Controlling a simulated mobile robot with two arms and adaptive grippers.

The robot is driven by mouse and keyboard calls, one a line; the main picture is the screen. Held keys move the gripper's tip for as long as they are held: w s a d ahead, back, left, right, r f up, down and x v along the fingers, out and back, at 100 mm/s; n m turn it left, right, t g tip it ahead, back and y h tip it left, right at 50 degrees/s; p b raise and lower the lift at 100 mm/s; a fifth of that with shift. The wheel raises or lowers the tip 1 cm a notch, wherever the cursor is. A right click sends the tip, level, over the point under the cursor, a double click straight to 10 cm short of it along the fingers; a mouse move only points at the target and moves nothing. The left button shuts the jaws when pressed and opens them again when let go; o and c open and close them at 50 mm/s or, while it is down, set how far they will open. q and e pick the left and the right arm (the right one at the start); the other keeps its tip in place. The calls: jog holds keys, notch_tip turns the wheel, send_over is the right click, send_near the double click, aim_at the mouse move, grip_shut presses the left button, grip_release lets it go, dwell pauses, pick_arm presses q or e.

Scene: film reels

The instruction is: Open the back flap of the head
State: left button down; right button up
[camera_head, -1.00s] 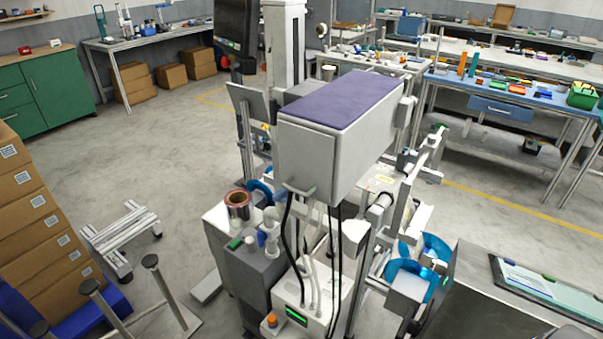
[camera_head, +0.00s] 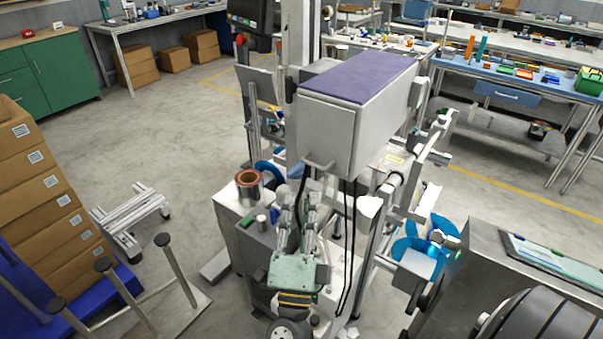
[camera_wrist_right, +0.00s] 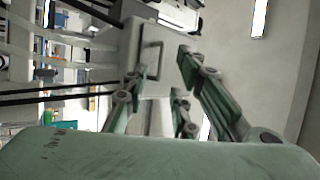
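The head is a grey box (camera_head: 385,118) with a purple top (camera_head: 358,78), mounted high on the machine. Its back flap (camera_head: 326,132) is the flat grey end face turned toward me, and it looks closed. A small handle (camera_head: 319,166) sticks out at its lower edge. In the right wrist view the handle (camera_wrist_right: 152,58) shows ahead, between the finger directions. My right gripper (camera_head: 298,203) points up just below the flap, apart from the handle. Its green-grey fingers (camera_wrist_right: 160,82) are spread and empty. My left gripper is not in view.
Dark cables (camera_head: 347,240) hang below the head, close to the right gripper. A copper-coloured roll (camera_head: 248,186) stands to the left on the machine, and blue reels (camera_head: 425,243) sit to the right. A post (camera_head: 299,45) rises behind the head.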

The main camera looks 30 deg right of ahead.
aim_at(319, 140)
jog(key=p+x, duration=0.3)
jog(key=x, duration=0.5)
jog(key=shift+s+d+m, duration=0.2)
jog(key=shift+d+m, duration=0.05)
jog(key=shift+m, duration=0.05)
jog(key=shift+r, duration=0.1)
grip_shut()
